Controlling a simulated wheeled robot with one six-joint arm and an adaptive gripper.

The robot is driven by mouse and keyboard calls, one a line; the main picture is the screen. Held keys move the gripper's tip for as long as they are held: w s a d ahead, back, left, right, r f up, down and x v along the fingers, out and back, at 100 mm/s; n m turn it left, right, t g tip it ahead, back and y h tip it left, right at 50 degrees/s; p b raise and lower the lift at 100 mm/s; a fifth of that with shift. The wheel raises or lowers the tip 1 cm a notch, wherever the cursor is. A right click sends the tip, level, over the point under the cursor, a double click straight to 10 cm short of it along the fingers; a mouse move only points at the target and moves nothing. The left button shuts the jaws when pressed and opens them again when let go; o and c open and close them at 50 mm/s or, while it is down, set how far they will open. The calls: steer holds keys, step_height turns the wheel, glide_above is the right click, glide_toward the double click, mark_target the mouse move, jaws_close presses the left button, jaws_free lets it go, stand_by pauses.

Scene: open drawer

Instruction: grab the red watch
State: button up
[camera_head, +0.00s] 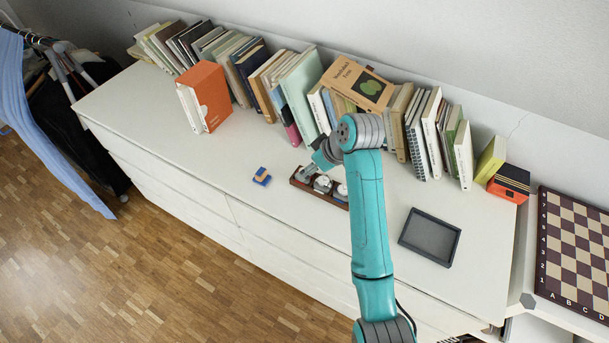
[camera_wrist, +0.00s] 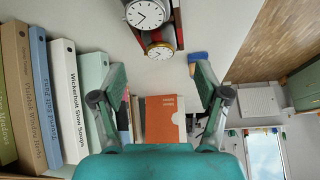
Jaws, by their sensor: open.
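A dark brown tray (camera_head: 301,185) holding round white-faced watches stands on the white dresser top. In the wrist view, a gold-rimmed watch (camera_wrist: 159,51) with red at its edge sits at the tray's end. A larger silver-rimmed watch (camera_wrist: 147,14) lies beyond it, cut by the top edge. My gripper (camera_wrist: 160,76) is open and empty, its fingers wide apart; the gold-rimmed watch shows beyond the gap between them. In the head view, my gripper (camera_head: 316,166) is over the tray, and my arm hides part of the tray. I cannot tell there which watch is red.
A small blue and orange object (camera_head: 262,176) lies left of the tray; its blue part (camera_wrist: 197,57) shows by the right finger. A row of books (camera_head: 299,85) stands along the wall. A dark empty frame-like tray (camera_head: 430,237) lies to the right. The dresser's left top (camera_head: 150,119) is clear.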

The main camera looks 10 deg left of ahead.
steer(key=shift+x, duration=2.3)
steer(key=c, duration=1.3)
